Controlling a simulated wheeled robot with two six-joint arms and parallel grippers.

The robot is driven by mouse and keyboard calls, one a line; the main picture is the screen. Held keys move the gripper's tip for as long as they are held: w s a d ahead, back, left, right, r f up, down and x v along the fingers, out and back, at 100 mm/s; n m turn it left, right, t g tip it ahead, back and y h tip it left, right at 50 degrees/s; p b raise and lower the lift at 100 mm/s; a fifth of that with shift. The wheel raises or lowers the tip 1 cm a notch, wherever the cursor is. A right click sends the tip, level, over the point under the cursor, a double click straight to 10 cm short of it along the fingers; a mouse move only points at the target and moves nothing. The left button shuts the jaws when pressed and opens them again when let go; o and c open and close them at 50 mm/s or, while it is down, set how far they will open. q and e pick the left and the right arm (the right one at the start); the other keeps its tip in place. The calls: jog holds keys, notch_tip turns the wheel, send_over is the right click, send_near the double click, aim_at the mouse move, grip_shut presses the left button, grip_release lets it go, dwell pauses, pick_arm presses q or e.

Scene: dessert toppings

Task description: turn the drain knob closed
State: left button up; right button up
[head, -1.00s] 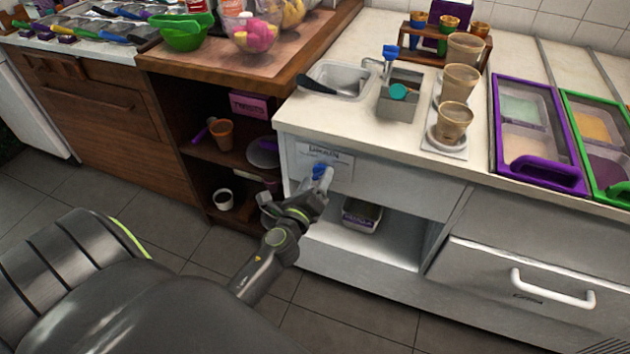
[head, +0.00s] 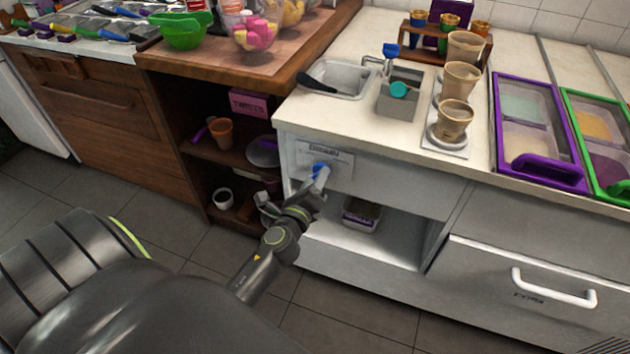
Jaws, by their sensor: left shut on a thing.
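The blue drain knob (head: 318,168) is on the white front panel (head: 400,189) of the counter, below a label plate (head: 327,151). My left gripper (head: 321,177) is at the knob, shut on it, its fingers covering part of the knob. The arm comes up to it from below. The knob's exact angle is hard to read at this size. My right gripper is not in view.
Above the panel are a small sink (head: 345,80) and a grey bin (head: 400,98). Below is an open shelf with a purple-labelled container (head: 361,213). Wooden shelves (head: 222,165) stand to the left. The floor in front is clear.

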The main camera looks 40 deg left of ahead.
pick_arm(q)
jog(key=shift+f+n+b, duration=0.15)
jog(key=shift+n+b, duration=1.55)
jog(key=shift+n, duration=2.5)
jog(key=shift+f+n+b, duration=0.1)
jog(key=shift+n+b, duration=1.6)
jog(key=shift+n, duration=2.5)
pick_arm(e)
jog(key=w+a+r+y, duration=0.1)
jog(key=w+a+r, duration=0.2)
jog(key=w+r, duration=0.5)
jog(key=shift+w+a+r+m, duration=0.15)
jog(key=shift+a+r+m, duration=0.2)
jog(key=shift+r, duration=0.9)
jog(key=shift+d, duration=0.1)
pick_arm(q)
jog(key=o, duration=1)
jog(key=shift+r, duration=0.1)
